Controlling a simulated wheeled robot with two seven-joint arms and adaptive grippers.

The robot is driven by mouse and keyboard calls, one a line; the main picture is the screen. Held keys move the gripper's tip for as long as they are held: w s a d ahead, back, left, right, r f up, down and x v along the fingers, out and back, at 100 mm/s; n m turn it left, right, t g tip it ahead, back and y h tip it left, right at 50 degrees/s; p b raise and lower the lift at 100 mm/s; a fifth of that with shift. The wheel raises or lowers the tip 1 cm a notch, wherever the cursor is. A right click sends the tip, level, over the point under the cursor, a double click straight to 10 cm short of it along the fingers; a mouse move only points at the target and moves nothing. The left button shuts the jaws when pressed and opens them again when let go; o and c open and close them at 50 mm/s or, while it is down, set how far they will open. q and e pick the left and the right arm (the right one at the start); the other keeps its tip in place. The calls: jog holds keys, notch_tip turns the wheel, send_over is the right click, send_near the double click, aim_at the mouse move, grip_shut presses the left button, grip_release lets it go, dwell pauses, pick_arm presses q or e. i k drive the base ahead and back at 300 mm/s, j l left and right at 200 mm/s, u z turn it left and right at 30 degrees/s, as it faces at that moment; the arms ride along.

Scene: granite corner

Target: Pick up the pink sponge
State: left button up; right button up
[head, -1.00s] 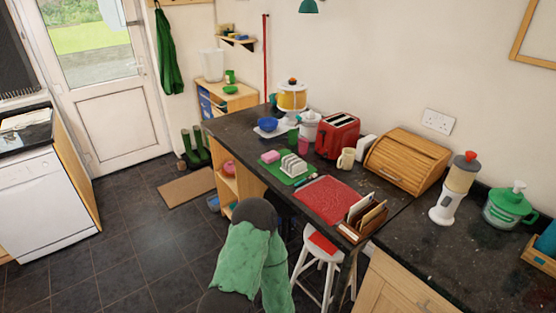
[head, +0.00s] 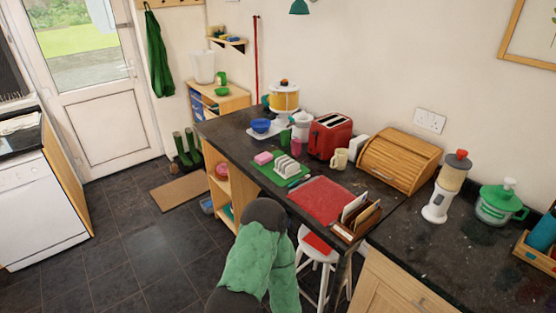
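Neither gripper can be made out in the head view. Nothing covers the sponge.
A red mat (head: 321,200), a letter rack (head: 357,217) and a red toaster (head: 330,135) stand right of the sponge. A blue bowl (head: 261,125) is behind it. A white stool (head: 318,248) stands under the counter's front edge. Floor at left is open.

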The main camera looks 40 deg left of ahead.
aim_at(263, 158)
jog(key=j+z, duration=0.85)
jog(key=z, duration=0.15)
jog(key=k+j+z, duration=0.1)
jog(key=j, duration=0.35)
jog(key=j+z, duration=0.1)
jog(key=j, duration=0.35)
jog(key=k+j+z, duration=0.1)
jog(key=j, duration=0.35)
jog(key=k+j+z, duration=0.1)
jog(key=j, duration=0.3)
jog(key=k+j+z, duration=0.1)
jog(key=k+j, duration=0.15)
jog(key=j, duration=0.2)
jog(key=k+j, duration=0.15)
jog(key=j, duration=0.25)
jog(key=z, duration=0.05)
